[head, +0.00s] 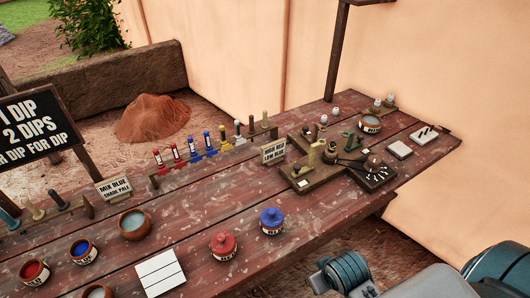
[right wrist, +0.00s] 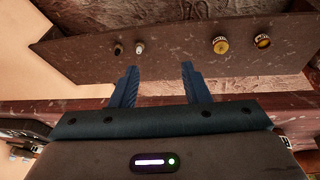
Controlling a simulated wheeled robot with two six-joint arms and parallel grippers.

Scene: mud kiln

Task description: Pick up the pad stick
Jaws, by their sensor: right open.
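Several short upright sticks stand in a long wooden rack (head: 205,160) across the table's back: red-tipped sticks (head: 175,152), blue-tipped sticks (head: 208,142), a pale grey stick (head: 238,130) and brownish sticks (head: 265,119). More sticks (head: 35,209) stand in a rack at the left. I cannot tell which one is the pad stick. In the right wrist view my right gripper (right wrist: 157,76) is open and empty. Ahead of its fingers is a dark board with small round tops: a dark one (right wrist: 118,49), a white one (right wrist: 140,48) and yellowish ones (right wrist: 220,45). My left gripper is not in view.
A wooden stand (head: 308,178) sits at right.

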